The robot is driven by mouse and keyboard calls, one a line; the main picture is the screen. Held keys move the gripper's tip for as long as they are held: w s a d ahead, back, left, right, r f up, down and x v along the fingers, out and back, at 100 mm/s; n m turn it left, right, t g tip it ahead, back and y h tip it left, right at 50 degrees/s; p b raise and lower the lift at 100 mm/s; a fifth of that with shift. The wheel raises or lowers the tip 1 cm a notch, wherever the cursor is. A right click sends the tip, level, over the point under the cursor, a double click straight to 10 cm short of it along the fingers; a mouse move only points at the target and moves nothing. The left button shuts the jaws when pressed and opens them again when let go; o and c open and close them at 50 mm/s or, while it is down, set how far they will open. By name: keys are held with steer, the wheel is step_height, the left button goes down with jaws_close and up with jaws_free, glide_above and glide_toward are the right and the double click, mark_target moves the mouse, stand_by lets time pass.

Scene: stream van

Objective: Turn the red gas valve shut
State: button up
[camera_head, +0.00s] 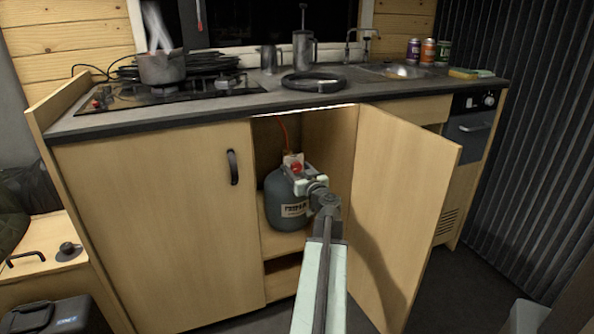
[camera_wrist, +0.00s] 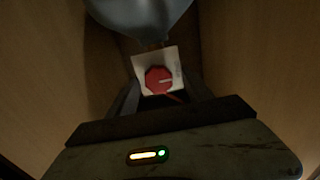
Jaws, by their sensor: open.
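The red gas valve (camera_head: 296,168) is a small knob on top of a grey gas bottle (camera_head: 289,210) inside the open cupboard. In the wrist view the red valve (camera_wrist: 157,80) is eight-sided with a pale line on it, against a white plate (camera_wrist: 175,61). Part of the bottle (camera_wrist: 140,15) shows at the top. My gripper (camera_head: 303,184) reaches into the cupboard, close to the valve. In the wrist view my gripper (camera_wrist: 160,92) is open, with a dark finger on each side of the valve. I cannot tell whether they touch it.
The cupboard door (camera_head: 398,205) stands open to the right of my arm, and a closed door (camera_head: 160,215) is to the left. An orange hose (camera_head: 285,135) rises behind the valve. A steaming pot (camera_head: 162,67) sits on the hob (camera_head: 180,92). The worktop edge (camera_head: 300,108) passes above the opening.

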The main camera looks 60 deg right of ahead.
jaws_close()
steer(key=shift+s+d, duration=0.1)
steer(key=shift+s, duration=0.05)
steer(key=shift+m, duration=0.4)
steer(key=m, duration=0.8)
steer(key=shift+m, duration=0.3)
steer(key=m, duration=0.4)
steer(key=shift+f+m, duration=0.1)
steer(key=shift+m, duration=2.1)
